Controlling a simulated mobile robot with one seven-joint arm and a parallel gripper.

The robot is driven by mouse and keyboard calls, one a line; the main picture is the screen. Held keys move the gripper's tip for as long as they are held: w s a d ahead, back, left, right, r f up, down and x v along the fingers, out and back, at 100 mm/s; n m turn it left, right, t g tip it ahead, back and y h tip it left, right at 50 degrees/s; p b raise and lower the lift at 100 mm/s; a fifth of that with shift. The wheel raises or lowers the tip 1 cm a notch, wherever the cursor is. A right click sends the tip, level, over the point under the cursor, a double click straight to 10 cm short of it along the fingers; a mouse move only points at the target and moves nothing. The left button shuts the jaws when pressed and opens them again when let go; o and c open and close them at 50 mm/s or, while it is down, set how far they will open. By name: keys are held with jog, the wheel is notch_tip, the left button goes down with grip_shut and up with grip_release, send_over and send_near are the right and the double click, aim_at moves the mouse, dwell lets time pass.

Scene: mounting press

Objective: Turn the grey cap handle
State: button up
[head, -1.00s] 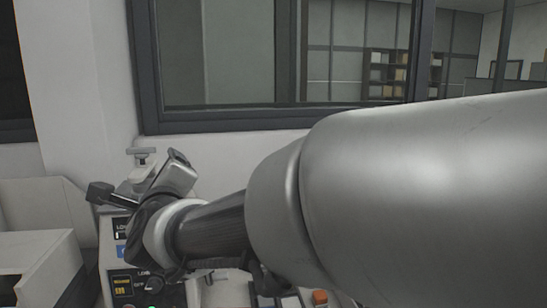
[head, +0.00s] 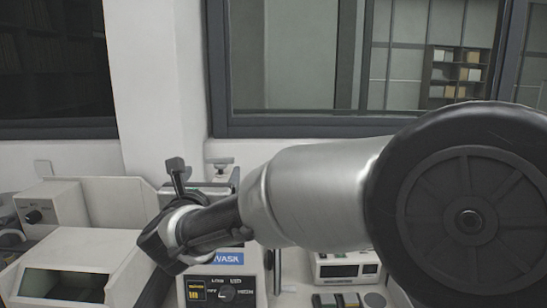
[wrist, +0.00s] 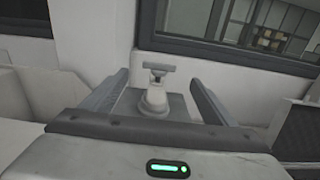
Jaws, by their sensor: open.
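The grey cap handle (wrist: 157,68) is a T-shaped bar on a rounded pale cap on top of the press. In the wrist view it stands upright between and beyond the fingertips of my gripper (wrist: 158,77). The fingers are spread wide, with a clear gap on each side and nothing between them touching the handle. In the head view the handle (head: 220,163) shows small behind my wrist, near the wall; its lower part is hidden. The press (head: 246,262) has a front panel with a blue label and a knob, partly covered by my arm.
A pale box with a dark opening (head: 66,286) stands left of the press, with another white unit (head: 50,213) behind it. A small device (head: 345,270) stands to the right. The wall and window frame (head: 300,127) rise close behind the press.

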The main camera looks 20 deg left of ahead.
aim_at(220, 159)
jog(key=p+x, duration=0.1)
jog(key=x, duration=0.8)
jog(key=shift+w+p, duration=0.1)
jog(key=shift+p, duration=0.3)
